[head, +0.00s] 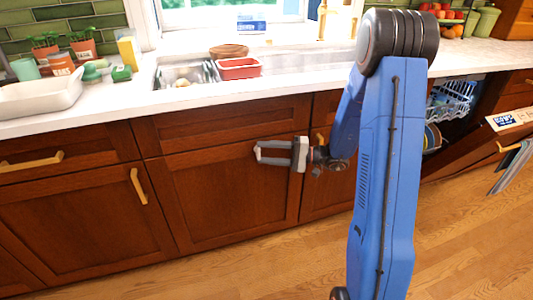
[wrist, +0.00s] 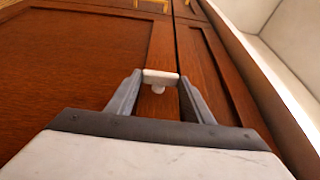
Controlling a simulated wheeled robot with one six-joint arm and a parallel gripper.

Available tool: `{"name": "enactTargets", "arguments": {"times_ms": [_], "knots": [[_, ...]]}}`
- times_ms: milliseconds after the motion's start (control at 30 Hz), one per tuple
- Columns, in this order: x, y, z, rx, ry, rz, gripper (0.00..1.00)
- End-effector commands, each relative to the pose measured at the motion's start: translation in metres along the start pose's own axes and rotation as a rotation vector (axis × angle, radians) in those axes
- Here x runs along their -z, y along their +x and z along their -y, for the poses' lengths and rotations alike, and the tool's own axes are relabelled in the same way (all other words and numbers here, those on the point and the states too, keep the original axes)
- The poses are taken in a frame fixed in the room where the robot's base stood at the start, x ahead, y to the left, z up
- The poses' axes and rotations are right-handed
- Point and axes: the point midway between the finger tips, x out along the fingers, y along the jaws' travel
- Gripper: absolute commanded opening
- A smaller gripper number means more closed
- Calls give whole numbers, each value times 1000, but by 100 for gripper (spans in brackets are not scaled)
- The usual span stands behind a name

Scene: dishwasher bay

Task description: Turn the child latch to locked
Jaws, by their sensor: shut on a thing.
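A small white latch (wrist: 160,78) sits on the brown cabinet front in the wrist view, beside the seam between two doors. It has a wide bar and a short stub. My gripper (wrist: 160,84) is shut on it, with one fingertip at each end of the bar. In the head view my gripper (head: 257,152) reaches left in front of the cabinet door (head: 215,185) below the sink.
The white counter (head: 110,117) with the sink runs above the cabinets. A gold handle (head: 139,186) is on the door at left. At right the dishwasher stands open, with a rack (head: 452,98) showing. The wooden floor (head: 290,262) in front is clear.

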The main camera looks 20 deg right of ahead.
Motion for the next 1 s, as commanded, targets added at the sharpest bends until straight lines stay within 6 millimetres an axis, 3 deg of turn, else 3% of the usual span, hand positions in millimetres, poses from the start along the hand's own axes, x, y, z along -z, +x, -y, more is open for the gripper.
{"name": "enactTargets", "arguments": {"times_ms": [167, 200, 267, 667, 1000], "knots": [[0, 0, 0, -1, 2, 1, 24], [0, 0, 0, -1, 2, 1, 54], [0, 0, 0, -1, 1, 1, 66], [0, -5, 0, -2, 1, 0, 66], [1, -52, 0, -1, 1, -4, 66]]}}
